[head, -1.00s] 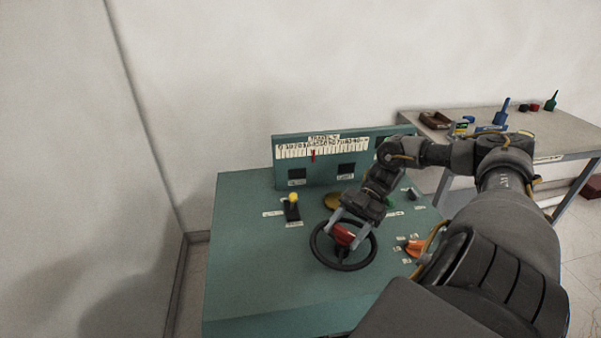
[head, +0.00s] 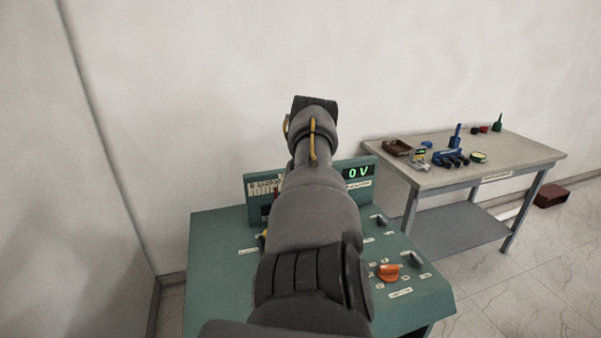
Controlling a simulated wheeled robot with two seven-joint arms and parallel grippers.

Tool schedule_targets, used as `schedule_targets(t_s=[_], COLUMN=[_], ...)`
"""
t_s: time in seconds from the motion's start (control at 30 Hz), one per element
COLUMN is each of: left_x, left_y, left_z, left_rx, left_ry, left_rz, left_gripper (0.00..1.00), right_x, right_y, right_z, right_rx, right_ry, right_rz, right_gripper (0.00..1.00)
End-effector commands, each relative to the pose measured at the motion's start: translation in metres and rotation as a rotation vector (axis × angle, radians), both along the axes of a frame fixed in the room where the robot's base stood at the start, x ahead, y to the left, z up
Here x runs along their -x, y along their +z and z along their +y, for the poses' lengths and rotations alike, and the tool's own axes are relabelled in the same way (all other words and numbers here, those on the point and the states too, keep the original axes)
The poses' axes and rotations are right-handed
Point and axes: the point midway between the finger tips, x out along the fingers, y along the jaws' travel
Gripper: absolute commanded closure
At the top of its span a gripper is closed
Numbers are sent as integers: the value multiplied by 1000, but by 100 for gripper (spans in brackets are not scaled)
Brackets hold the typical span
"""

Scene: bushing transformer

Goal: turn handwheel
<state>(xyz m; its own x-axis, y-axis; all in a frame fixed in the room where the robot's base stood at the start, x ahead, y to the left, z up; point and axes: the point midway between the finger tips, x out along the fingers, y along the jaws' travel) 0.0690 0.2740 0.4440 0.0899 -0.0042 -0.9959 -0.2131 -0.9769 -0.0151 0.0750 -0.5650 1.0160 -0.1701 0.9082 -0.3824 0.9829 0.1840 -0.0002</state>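The teal control console (head: 212,270) stands in front of me. My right arm now covers its middle, so the black handwheel with the red centre is hidden behind the arm. The arm is raised and bent in front of the console's back panel. Its gripper is not visible, and my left gripper is not in view. A green display (head: 358,172) on the back panel reads 0 V. The scale (head: 264,187) at the panel's left is partly covered by the arm.
An orange knob (head: 388,272) and grey switches sit on the console's right side. A table (head: 530,152) at the right holds a brown tray (head: 396,147), blue parts, bottles and small items. A dark red box (head: 551,197) lies on the floor. Walls stand behind and left.

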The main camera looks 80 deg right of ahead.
Motion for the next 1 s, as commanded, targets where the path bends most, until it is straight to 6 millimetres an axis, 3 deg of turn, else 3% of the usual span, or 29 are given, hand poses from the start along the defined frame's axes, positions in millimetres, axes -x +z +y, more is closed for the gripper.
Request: schedule_targets(t_s=[0.53, 0.57, 0.6, 0.7, 1.0], left_x=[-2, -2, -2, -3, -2], left_y=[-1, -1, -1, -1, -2], left_z=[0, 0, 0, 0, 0], left_rx=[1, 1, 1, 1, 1], left_ry=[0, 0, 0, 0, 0], left_rz=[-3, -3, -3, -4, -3], left_gripper=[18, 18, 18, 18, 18], right_x=[8, 8, 8, 7, 7], right_y=[-2, -2, -2, -2, -2], right_z=[-1, -1, 0, 0, -1], right_rx=[3, 2, 2, 2, 2], right_ry=[14, 14, 14, 13, 13], right_rz=[-2, -2, -2, -1, 0], right_gripper=[81, 38, 32, 19, 18])
